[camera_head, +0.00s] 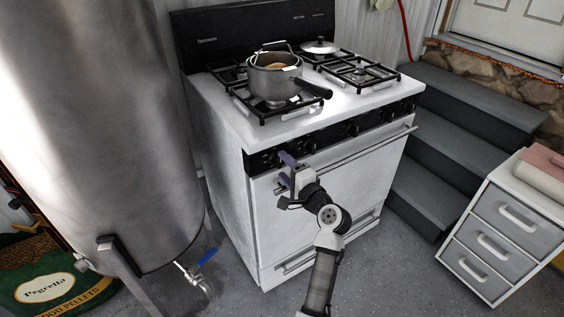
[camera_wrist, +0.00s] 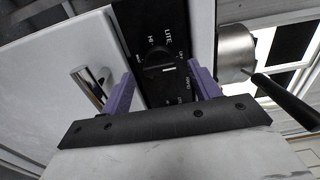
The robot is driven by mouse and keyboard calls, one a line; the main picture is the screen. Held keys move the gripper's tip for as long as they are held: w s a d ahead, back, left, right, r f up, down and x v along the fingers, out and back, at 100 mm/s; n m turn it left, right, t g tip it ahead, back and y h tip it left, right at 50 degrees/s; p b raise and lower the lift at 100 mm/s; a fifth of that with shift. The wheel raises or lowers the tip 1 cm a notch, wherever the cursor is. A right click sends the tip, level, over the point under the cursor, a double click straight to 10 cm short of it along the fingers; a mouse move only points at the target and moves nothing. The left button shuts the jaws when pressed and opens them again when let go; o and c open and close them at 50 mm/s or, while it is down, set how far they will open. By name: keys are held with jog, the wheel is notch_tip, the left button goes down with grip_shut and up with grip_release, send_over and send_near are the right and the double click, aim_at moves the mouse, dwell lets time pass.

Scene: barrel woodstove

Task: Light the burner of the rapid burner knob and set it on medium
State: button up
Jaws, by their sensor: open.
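The white stove (camera_head: 225,130) has a black front panel with several dark knobs. My gripper (camera_head: 284,168) is in front of the left part of this panel, its purple fingers pointing at it and hiding some of it. In the wrist view a black knob (camera_wrist: 160,62) sits between and beyond the two spread fingers of my gripper (camera_wrist: 160,84). HI and LITE are printed around it, with a smaller word that looks like RAPID to its right. A pale mark shows on the knob. The fingers are open and empty; I cannot tell whether they touch the panel.
A grey pot (camera_head: 268,82) with food and a dark handle stands on the front left burner. A lidded pan (camera_head: 320,46) is behind. The oven handle (camera_head: 375,145) runs below the knobs. A metal tank (camera_head: 115,120) stands left, grey steps (camera_head: 440,145) and a drawer unit (camera_head: 500,235) right.

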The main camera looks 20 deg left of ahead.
aim_at(274, 159)
jog(key=shift+x, duration=1.1)
jog(key=c, duration=1)
